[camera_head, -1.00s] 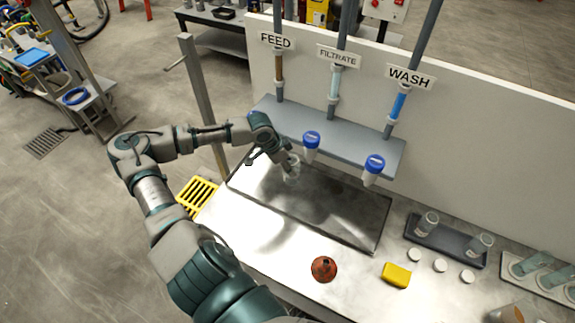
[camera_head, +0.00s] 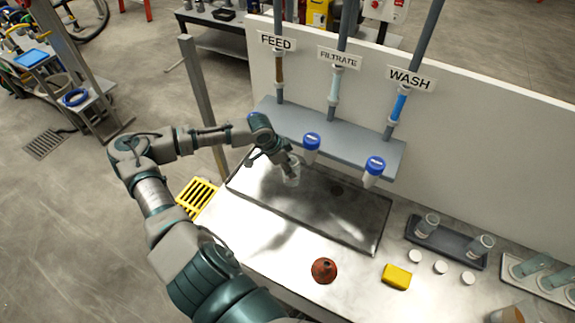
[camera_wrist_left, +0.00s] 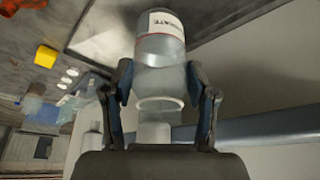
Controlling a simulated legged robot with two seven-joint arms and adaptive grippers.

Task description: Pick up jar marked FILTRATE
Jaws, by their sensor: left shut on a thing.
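My left gripper (camera_head: 288,166) is shut on a clear jar (camera_head: 291,177) over the back left of the metal sink tray. The left wrist view shows the jar (camera_wrist_left: 160,50) between the two fingers of the gripper (camera_wrist_left: 160,80). Its white label is partly turned away, but the visible letters fit FILTRATE. The jar's open mouth faces the wrist camera. Whether the jar touches the tray is not clear. The FILTRATE sign (camera_head: 339,58) hangs on the middle pipe. My right gripper is not in view.
Two blue-capped bottles (camera_head: 312,141) hang at the grey shelf (camera_head: 335,138), close right of the jar. The sink tray (camera_head: 270,215) is otherwise empty. A red funnel (camera_head: 324,270), yellow sponge (camera_head: 396,276), white caps (camera_head: 440,267) and a dark jar tray (camera_head: 447,246) occupy the bench right.

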